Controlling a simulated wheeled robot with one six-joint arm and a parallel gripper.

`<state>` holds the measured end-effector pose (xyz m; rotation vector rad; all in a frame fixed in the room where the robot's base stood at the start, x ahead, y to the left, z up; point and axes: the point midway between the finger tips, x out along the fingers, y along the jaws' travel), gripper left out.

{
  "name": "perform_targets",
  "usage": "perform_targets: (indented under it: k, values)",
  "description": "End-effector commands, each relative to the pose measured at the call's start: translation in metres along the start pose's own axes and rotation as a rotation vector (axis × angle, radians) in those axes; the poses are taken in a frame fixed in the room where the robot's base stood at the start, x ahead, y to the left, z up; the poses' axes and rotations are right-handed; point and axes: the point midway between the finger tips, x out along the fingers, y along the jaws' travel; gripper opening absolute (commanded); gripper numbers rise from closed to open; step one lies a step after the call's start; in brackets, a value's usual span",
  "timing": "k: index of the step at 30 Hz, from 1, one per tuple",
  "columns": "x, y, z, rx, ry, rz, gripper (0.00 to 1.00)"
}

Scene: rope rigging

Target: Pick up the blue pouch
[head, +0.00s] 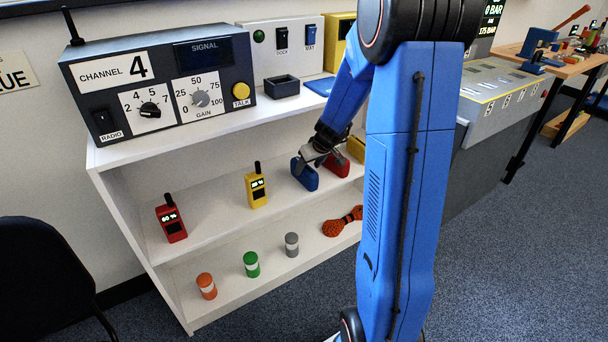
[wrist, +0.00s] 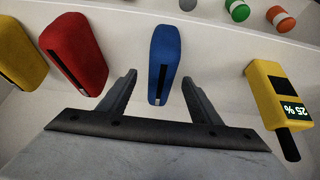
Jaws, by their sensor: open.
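The blue pouch (head: 305,174) stands on the middle shelf of the white shelf unit. In the wrist view the blue pouch (wrist: 164,65) lies ahead, with its near end between my gripper's fingertips (wrist: 160,83). My gripper (head: 316,156) is open, with a finger on each side of the pouch and a visible gap to each finger. In the head view my gripper hides a little of the pouch's upper right part. I cannot tell how deep the fingers reach around it.
A red pouch (wrist: 73,53) and a yellow pouch (wrist: 22,50) stand to one side of the blue pouch. A yellow handheld radio (head: 256,186) stands on the other side. The white top shelf (head: 215,125) lies above. Several small canisters and an orange rope bundle (head: 343,221) are on the lower shelf.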

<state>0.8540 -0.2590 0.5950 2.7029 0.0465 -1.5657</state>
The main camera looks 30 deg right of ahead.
Motion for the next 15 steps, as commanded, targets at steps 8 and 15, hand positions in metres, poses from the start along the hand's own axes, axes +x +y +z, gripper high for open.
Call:
perform_targets:
  k: [8,15]
  values:
    - [0.018,-0.001,-0.001,0.001,-0.002,-0.001,0.58]
    - [0.047,-0.002,-0.003,0.001,-0.001,-0.001,0.58]
